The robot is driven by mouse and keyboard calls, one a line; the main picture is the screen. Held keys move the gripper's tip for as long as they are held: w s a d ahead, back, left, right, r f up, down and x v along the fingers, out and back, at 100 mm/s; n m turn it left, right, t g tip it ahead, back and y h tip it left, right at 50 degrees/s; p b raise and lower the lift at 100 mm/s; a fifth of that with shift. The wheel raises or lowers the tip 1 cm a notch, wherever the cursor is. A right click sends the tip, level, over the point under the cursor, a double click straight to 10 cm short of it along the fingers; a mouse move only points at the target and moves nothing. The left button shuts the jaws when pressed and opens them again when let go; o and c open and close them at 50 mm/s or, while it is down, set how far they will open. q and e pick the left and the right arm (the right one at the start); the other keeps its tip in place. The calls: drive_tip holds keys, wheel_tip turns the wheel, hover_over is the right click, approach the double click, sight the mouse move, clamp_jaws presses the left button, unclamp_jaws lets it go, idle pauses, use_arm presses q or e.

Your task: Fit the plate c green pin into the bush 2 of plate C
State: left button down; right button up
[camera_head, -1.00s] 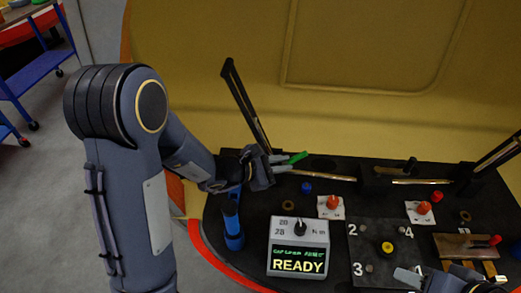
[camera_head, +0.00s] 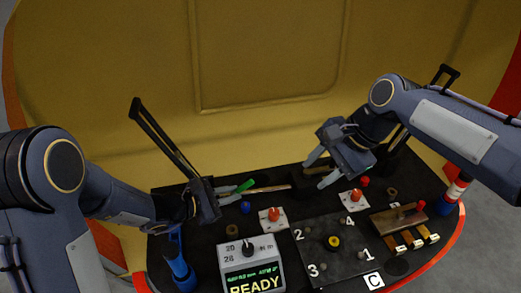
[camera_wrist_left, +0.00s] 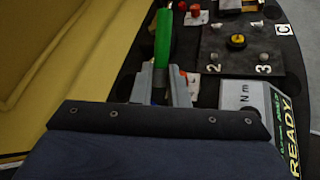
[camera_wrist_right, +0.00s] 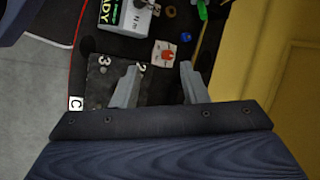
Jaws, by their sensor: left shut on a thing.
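My left gripper (camera_head: 226,191) is shut on a green pin (camera_head: 244,186) above the left part of the black tabletop. The pin also shows between the fingers in the left wrist view (camera_wrist_left: 163,38); its lower end is hidden. Plate C (camera_head: 340,270) is a dark square plate with corner numbers, a black-and-yellow knob at its centre and a white C label. Bush 2 (camera_head: 308,230) is the small grey spot beside the number 2, at the plate's far left corner. My right gripper (camera_head: 316,170) is open and empty, above and beyond the plate.
A torque box (camera_head: 250,262) reading READY stands left of the plate. Red pins on white cards (camera_head: 273,218) (camera_head: 352,199) stand beyond it. A blue-handled tool (camera_head: 178,262) is at the left edge, and a brown block (camera_head: 398,219) at the right. A yellow shell wall (camera_head: 260,60) rises behind.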

sight(246, 185)
drive_tip(key=w+a+f+m+g, duration=0.25)
drive_tip(key=w+a+m, duration=0.35)
drive_tip(key=w+a, duration=0.4)
drive_tip(key=shift+h, duration=0.3)
drive_tip(key=x, duration=0.8)
drive_tip(key=a+x, duration=0.1)
drive_tip(key=x, duration=0.4)
drive_tip(key=shift+s+a+r, duration=0.1)
drive_tip(key=shift+s+r, duration=0.05)
drive_tip(key=shift+r, duration=0.1)
drive_tip(key=shift+c, duration=0.3)
drive_tip(key=c, duration=0.8)
clamp_jaws()
drive_tip(key=o, duration=0.9)
unclamp_jaws()
drive_tip(key=shift+c, duration=0.2)
drive_tip(key=shift+r, duration=0.1)
